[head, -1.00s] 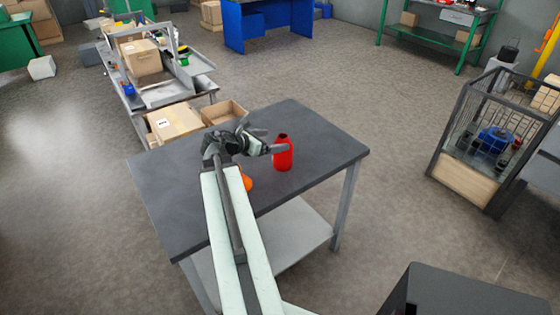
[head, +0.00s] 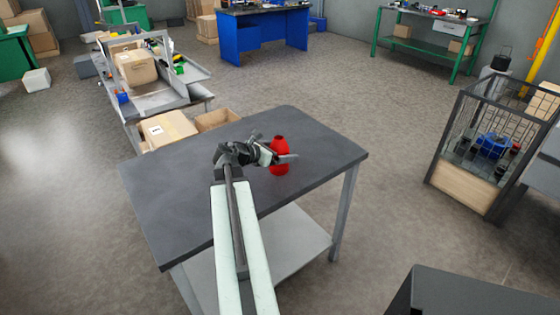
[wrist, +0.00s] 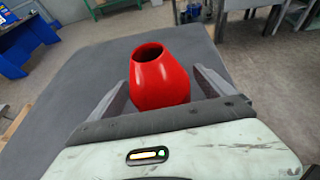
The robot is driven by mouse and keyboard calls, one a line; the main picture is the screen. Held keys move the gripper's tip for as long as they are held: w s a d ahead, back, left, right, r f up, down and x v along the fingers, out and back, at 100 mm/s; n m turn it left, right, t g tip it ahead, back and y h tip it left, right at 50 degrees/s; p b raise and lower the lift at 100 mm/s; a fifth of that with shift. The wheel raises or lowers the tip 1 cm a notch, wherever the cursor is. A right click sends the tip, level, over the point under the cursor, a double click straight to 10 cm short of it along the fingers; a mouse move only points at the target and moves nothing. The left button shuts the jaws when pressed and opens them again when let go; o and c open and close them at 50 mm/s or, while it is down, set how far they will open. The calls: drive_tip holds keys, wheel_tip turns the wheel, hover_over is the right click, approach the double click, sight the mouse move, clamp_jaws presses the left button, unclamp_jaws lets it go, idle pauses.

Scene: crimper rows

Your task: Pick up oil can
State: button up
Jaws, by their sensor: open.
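The oil can is a red, bottle-shaped vessel (head: 279,151) with a narrow open top, standing upright on the dark grey table (head: 320,150). In the wrist view the red can (wrist: 161,80) stands between the two fingers of my gripper (wrist: 163,92). My gripper (head: 276,149) is open around it, with a finger on each side and a gap visible at least at the left. In the head view one finger crosses in front of the can. The can's lower part is hidden by the gripper body in the wrist view.
The tabletop around the can is otherwise clear, apart from what my arm covers. A cardboard box (head: 166,129) and an open carton (head: 215,119) are beyond the table's far left edge. A wire cage crate (head: 462,187) stands on the floor at the right.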

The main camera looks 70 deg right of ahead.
drive_tip(key=shift+x, duration=1.25)
drive_tip(key=shift+a, duration=0.1)
drive_tip(key=shift+c, duration=0.3)
drive_tip(key=shift+w, duration=0.1)
drive_tip(key=c, duration=1.7)
drive_tip(key=shift+r, duration=0.15)
wheel_tip(320, 180, up, 10)
drive_tip(key=p, duration=1)
